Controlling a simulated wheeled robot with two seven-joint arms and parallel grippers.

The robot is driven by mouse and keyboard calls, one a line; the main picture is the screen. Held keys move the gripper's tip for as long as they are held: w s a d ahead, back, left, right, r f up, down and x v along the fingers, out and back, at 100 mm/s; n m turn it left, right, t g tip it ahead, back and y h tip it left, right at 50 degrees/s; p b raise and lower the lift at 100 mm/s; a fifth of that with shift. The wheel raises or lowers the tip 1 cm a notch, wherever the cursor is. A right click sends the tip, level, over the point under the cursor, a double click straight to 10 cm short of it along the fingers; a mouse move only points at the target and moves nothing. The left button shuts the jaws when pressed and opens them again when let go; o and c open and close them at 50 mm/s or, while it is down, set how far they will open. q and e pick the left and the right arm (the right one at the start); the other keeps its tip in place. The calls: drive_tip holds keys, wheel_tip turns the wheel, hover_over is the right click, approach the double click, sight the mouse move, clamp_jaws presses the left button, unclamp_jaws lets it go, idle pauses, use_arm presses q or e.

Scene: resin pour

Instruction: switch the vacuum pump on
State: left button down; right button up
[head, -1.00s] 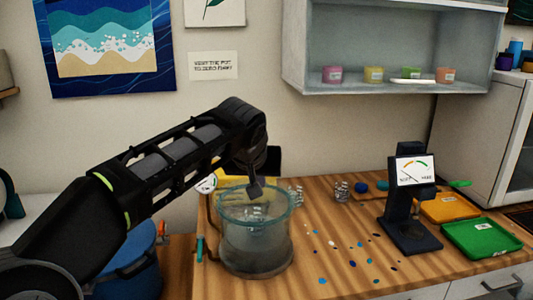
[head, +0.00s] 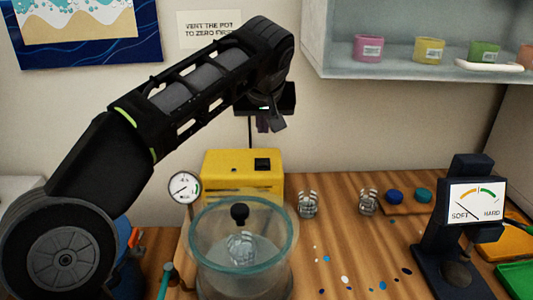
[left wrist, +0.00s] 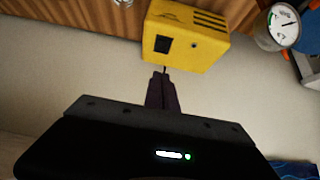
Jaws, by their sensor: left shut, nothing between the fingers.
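The yellow vacuum pump (head: 225,172) stands at the back of the wooden bench against the wall. A black switch (head: 262,164) is on its upper right; in the left wrist view the pump (left wrist: 205,48) also shows its black switch (left wrist: 163,44). My left gripper (head: 270,124) is shut and empty, above the pump's right side and apart from it. In the left wrist view its fingertips (left wrist: 162,76) point toward the pump, just short of it. I cannot tell the switch's position. My right gripper is not in view.
A clear pot (head: 243,245) with a teal rim and black knob stands in front of the pump. A round gauge (head: 185,188) is left of it. Small glassy pieces (head: 308,204) stand to the right, and a hardness tester (head: 468,215) stands farther right.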

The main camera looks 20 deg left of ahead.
use_arm(q)
hover_over(263, 165)
drive_tip(key=f, duration=0.8)
drive_tip(key=shift+s+d, duration=0.15)
drive_tip(key=shift+s, duration=0.15)
wheel_tip(263, 165, down, 3)
drive_tip(key=shift+s+d+r, duration=0.1)
drive_tip(key=shift+r, duration=0.1)
drive_tip(key=shift+s+f, duration=0.1)
drive_tip(key=shift+f, duration=0.6)
drive_tip(key=shift+s+d+f+b, duration=0.15)
drive_tip(key=shift+f+b, duration=0.45)
drive_tip(key=shift+b, duration=0.4)
drive_tip(key=shift+r+p, duration=0.25)
drive_tip(key=shift+p, duration=0.05)
drive_tip(key=shift+r, duration=0.1)
drive_tip(key=shift+r+p, duration=0.55)
drive_tip(key=shift+r, duration=0.15)
